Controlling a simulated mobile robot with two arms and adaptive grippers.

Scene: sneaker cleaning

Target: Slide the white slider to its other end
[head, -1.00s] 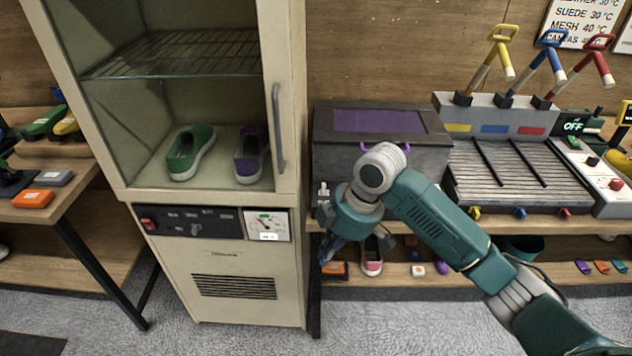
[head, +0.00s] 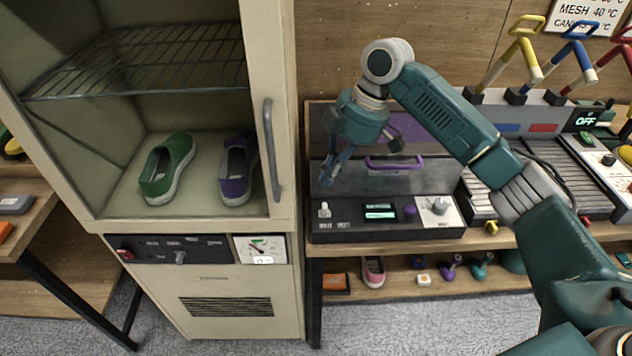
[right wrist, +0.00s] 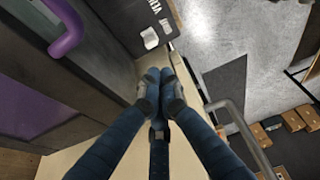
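The white slider (head: 324,210) sits at the left end of the black front panel of the dark box machine (head: 385,228). White pieces on that panel also show at the top of the right wrist view, the slider (right wrist: 149,38) among them. My right gripper (head: 327,178) points down above the slider, apart from it, near the machine's left edge. Its blue fingertips (right wrist: 160,88) are together, with nothing between them. My left gripper is in neither view.
The cream cabinet (head: 283,200) with its vertical handle (head: 271,150) stands close on the left. A purple handle (head: 394,163) is on the machine's front, right of my gripper. Levers (head: 522,55) stand at the right.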

